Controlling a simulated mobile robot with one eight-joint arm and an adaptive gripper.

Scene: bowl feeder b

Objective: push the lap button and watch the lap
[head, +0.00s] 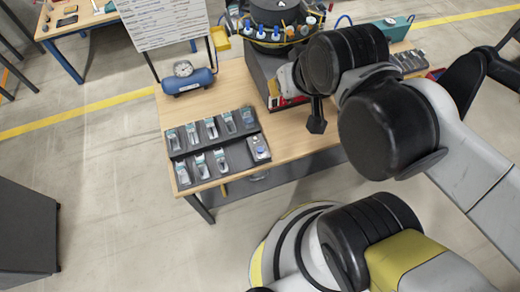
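The bowl feeder (277,12), a dark round machine ringed with small blue, white and yellow parts, stands on a grey block at the back of the wooden bench (232,88). I cannot pick out a lap button for certain. A small light box with a blue spot (260,149) sits at the right end of the dark trays. My gripper (317,126) shows as a dark tip pointing down, over the bench's right part, in front of the feeder's block. It appears apart from the small box. Its fingers are too small and edge-on to read. My arm hides the bench's right part.
Two dark trays (212,175) with several small items lie at the bench's front left. A blue tank with a gauge (188,82) and a white printed board (165,20) stand behind. A teal box (393,27) is at right.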

